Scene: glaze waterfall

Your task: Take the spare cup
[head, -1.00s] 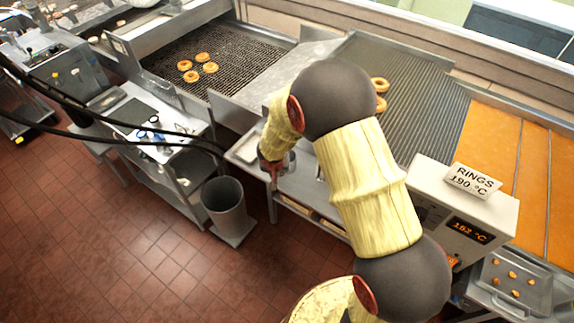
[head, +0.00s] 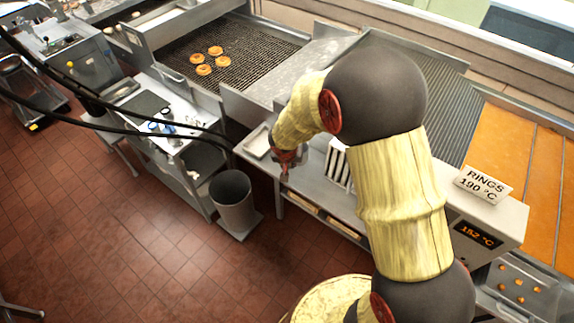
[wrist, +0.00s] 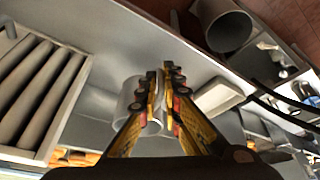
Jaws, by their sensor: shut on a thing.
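A shiny grey metal cup (wrist: 130,97) shows in the wrist view, mostly beside the left finger, with part of it between the fingers. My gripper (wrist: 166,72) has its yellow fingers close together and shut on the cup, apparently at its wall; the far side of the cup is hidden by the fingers. In the head view my gripper (head: 287,165) is small, above the left end of the steel counter (head: 317,190), and I cannot make out the cup clearly there. I cannot tell whether the cup touches the counter.
A slotted rack (wrist: 42,92) stands left of the cup in the wrist view. A shallow white tray (wrist: 219,96) lies to its right. A grey bin (head: 233,201) stands on the floor by the counter. The fryer control box (head: 490,222) is at right. The red floor at left is open.

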